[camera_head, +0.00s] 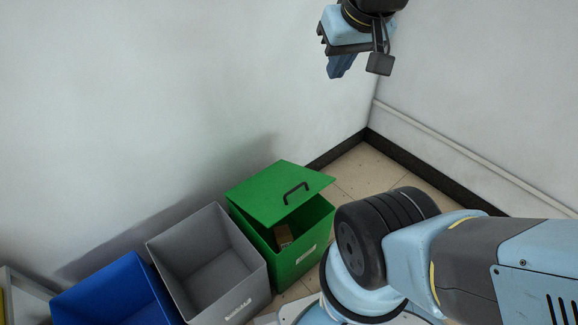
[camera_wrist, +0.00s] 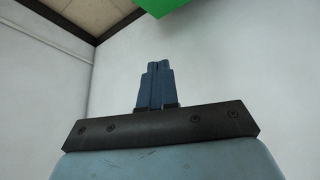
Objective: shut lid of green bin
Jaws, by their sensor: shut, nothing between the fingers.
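The green bin (camera_head: 306,238) stands on the floor against the wall in the head view. Its green lid (camera_head: 265,192) is partly open, tilted up at the front, with a black handle (camera_head: 295,190) on top. A brown item (camera_head: 283,236) shows inside through the gap. My gripper (camera_head: 340,68) is high above and to the right of the bin, apart from it. In the wrist view my gripper's fingers (camera_wrist: 157,66) are together and empty. A green piece (camera_wrist: 160,6) shows at the top edge there, likely part of the bin or lid.
An open grey bin (camera_head: 210,262) stands left of the green bin, and an open blue bin (camera_head: 118,292) left of that. White walls meet at a corner behind, with a dark baseboard (camera_head: 425,176). Some tiled floor (camera_head: 355,172) is free right of the green bin.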

